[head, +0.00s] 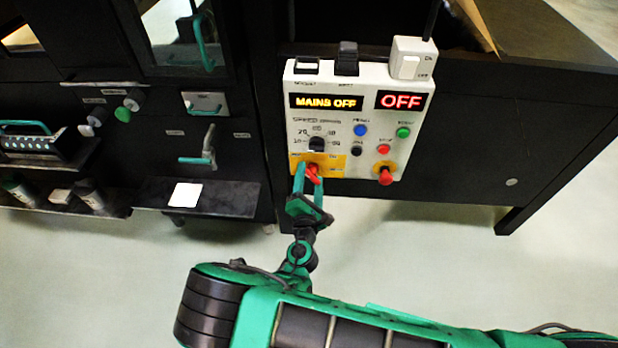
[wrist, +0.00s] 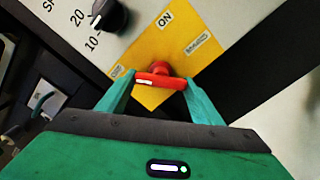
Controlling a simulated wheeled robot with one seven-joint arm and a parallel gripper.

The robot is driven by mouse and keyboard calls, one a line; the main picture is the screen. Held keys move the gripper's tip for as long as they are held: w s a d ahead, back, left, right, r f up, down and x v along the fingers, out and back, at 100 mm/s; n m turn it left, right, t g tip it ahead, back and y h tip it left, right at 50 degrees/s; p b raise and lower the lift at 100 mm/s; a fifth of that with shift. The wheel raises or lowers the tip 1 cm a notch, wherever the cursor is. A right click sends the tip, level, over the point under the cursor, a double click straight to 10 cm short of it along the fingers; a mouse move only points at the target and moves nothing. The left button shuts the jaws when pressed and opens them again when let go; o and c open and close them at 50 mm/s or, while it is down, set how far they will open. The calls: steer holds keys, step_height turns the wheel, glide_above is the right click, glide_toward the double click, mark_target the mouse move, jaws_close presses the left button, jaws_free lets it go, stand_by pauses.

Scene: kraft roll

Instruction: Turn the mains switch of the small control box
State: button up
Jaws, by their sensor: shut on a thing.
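The small control box (head: 342,105) is a white panel on the front of a black bench. Its displays read "MAINS OFF" and "OFF". The red mains switch (head: 314,171) sits on a yellow plate at the lower left of the panel. In the wrist view the red switch handle (wrist: 160,80) lies crosswise between the teal fingers, with a white mark near its left end. "ON" is printed on the yellow plate (wrist: 185,45) above it. My gripper (head: 311,178) is shut on the handle, one finger at each end. The label at the left of the plate is too blurred to read.
A black speed knob (head: 317,144) is just above the switch. A red knob (head: 385,176) on a yellow base is at the lower right, below blue, green, red and black buttons. A black machine with a small shelf (head: 225,197) stands at the left.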

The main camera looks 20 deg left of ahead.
steer(key=shift+d+f+n, duration=0.2)
steer(key=shift+f+n, duration=0.15)
steer(key=shift+n, duration=0.25)
steer(key=o, duration=0.9)
steer(key=shift+o, duration=0.8)
steer(key=shift+a+r, duration=0.1)
steer(key=shift+r, duration=0.1)
steer(key=shift+s, duration=0.25)
steer(key=v, duration=1)
